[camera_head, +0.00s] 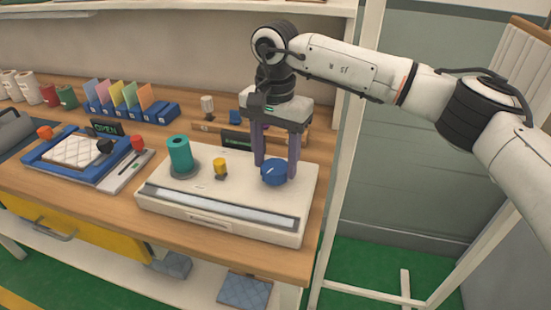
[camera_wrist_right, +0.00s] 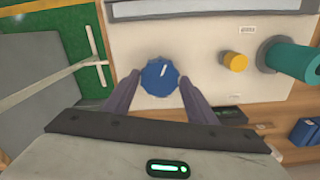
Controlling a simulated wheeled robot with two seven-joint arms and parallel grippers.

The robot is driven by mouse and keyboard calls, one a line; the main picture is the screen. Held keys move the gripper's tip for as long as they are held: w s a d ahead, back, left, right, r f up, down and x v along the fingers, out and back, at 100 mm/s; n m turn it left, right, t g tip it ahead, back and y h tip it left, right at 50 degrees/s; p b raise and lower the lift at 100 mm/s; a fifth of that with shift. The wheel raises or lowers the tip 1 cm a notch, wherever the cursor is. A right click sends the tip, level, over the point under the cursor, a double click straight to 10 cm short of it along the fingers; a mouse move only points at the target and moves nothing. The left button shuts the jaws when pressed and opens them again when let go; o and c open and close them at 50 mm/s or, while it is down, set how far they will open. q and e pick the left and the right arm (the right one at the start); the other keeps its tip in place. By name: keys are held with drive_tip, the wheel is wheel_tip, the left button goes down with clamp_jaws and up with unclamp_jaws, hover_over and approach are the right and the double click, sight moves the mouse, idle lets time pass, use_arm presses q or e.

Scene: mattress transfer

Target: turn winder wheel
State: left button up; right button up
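The winder wheel appears to be the blue ridged knob (camera_head: 274,173) with a white mark, on top of a white box (camera_head: 160,202). It also shows in the right wrist view (camera_wrist_right: 161,76). My right gripper (camera_head: 276,172) points down over it from behind, one purple-grey finger on each side. In the right wrist view the fingers (camera_wrist_right: 160,80) stand apart with the knob between their tips; I see no clear grip on it. A teal spool (camera_head: 179,155) and a small yellow knob (camera_head: 220,166) stand on the same box. My left gripper is out of view.
A blue tray with a quilted white pad (camera_head: 75,150) lies to the left on the wooden table (camera_head: 130,215). Coloured cards (camera_head: 115,95) stand in blue holders behind. A white post (camera_head: 345,140) rises right of the table.

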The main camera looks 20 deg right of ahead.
sight(276, 166)
drive_tip(key=shift+o, duration=0.9)
wheel_tip(276, 166, up, 10)
drive_tip(key=shift+r, duration=0.15)
drive_tip(key=shift+s, duration=0.1)
